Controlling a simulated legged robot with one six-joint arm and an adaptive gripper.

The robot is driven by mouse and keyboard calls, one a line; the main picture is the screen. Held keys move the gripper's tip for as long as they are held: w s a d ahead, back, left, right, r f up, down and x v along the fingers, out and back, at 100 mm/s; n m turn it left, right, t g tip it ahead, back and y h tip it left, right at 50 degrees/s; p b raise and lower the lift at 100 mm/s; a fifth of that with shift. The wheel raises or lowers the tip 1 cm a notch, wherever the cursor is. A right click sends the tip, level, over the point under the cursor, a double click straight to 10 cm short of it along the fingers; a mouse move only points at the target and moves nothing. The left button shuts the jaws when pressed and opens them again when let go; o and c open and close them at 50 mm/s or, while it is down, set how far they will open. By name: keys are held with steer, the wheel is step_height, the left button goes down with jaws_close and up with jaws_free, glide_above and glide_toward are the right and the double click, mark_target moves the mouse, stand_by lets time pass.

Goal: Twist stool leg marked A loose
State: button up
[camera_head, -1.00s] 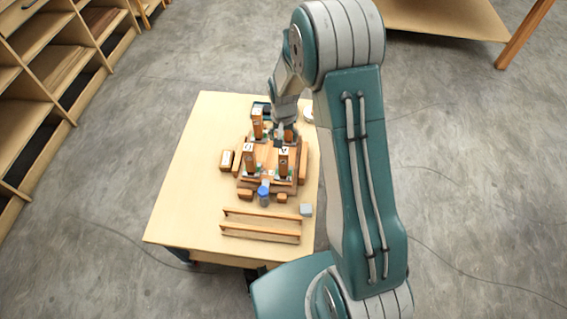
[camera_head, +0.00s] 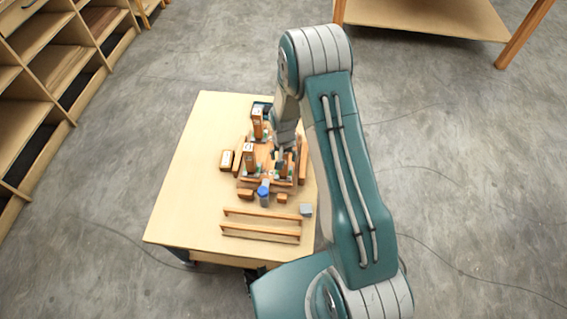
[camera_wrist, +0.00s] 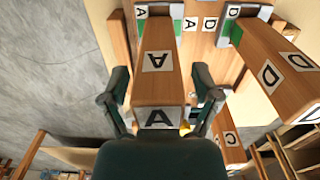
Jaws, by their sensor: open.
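The stool leg marked A (camera_wrist: 155,90) is a square wooden post, with A labels on its side and on its near end. In the wrist view it stands between the two dark fingers of my gripper (camera_wrist: 161,78). The fingers are open, one on each side of the leg, with a visible gap at the left. In the head view my gripper (camera_head: 280,153) is over the right part of the stool and partly hides leg A (camera_head: 284,170). The leg's far end meets a board with matching A labels and a green and grey fitting.
Leg D (camera_wrist: 275,62) stands close at the right in the wrist view, with leg C (camera_wrist: 230,145) below it. Wooden blocks surround the stool on the table (camera_head: 185,190). A blue-capped item (camera_head: 263,190), a grey cube (camera_head: 306,210) and a wooden rack (camera_head: 260,228) are in front.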

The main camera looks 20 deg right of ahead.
jaws_close()
steer(key=shift+s+n, duration=0.1)
steer(key=shift+n, duration=1.8)
steer(key=n, duration=0.3)
steer(key=shift+f+n, duration=0.1)
steer(key=shift+n, duration=0.2)
steer(key=shift+n, duration=1)
steer(key=shift+s+n, duration=0.1)
steer(key=shift+n, duration=0.7)
